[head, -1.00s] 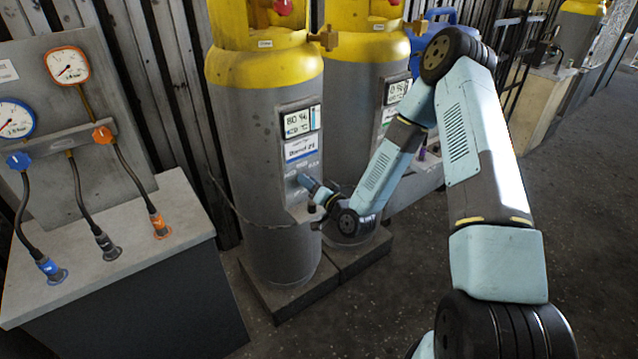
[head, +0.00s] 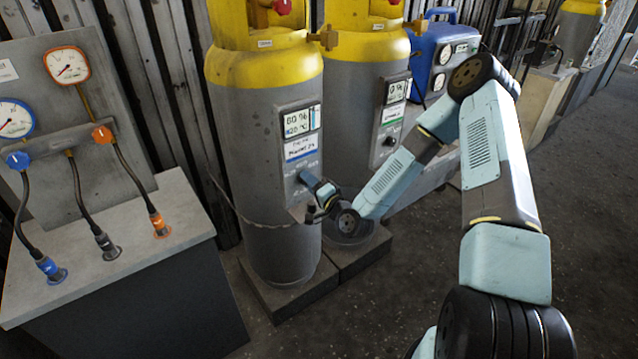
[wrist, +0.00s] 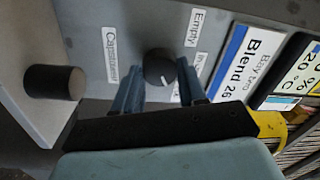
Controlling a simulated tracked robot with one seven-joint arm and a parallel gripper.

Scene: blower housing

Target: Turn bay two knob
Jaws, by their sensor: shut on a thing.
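The black round knob (wrist: 158,68) with a white pointer mark sits on a grey panel in the wrist view. Its pointer is toward the lower right. White labels surround it; one reads "Empty". The sign beside it (wrist: 248,60) reads "Blend 26", with small print that looks like "Bay two". My gripper (wrist: 158,76) has one finger on each side of the knob and is shut on it. In the head view my gripper (head: 306,180) is at the panel of the nearer yellow-topped grey cylinder (head: 255,160), hiding the knob there.
A second cylinder (head: 350,100) with its own panel and small knob (head: 389,140) stands right behind. A blue unit (head: 430,55) is beyond it. A gauge bench (head: 110,250) with hoses is at left. A dark peg (wrist: 55,82) sticks out left of the knob.

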